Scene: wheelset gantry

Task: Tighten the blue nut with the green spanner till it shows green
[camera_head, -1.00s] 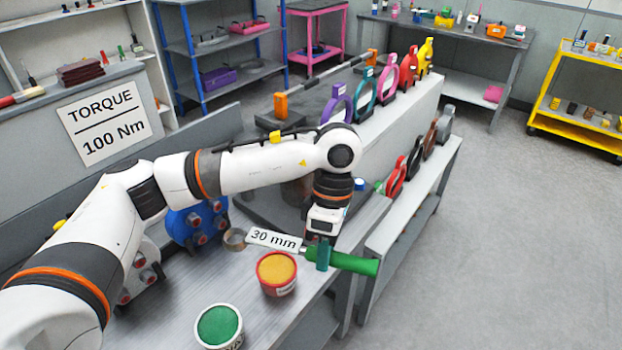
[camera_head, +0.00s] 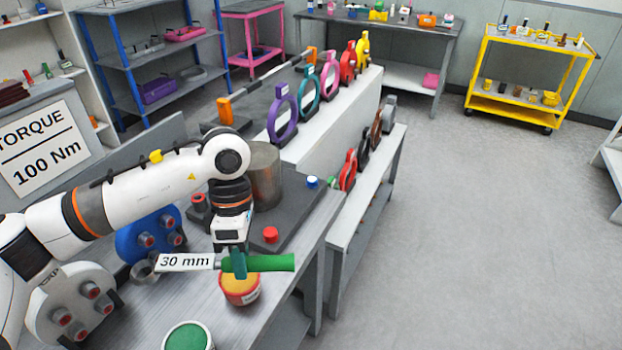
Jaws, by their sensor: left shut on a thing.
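The blue nut (camera_head: 313,182) sits on a dark grey base plate (camera_head: 290,212), near its right edge. My left gripper (camera_head: 238,264) points down and is shut on the green spanner (camera_head: 272,263) by its handle. The spanner lies level across the picture, with a white "30 mm" label (camera_head: 186,262) along it and a grey head (camera_head: 144,267) at its left end. The gripper and spanner are to the left of and nearer than the blue nut, apart from it. My right gripper is not in view.
Red nuts (camera_head: 270,234) sit on the same plate, beside a metal cylinder (camera_head: 263,175). A yellow-topped tub (camera_head: 240,291) stands below the spanner and a green-topped tub (camera_head: 188,337) in front. A blue disc (camera_head: 150,238) stands left. Coloured rings stand on benches behind. Open floor lies right.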

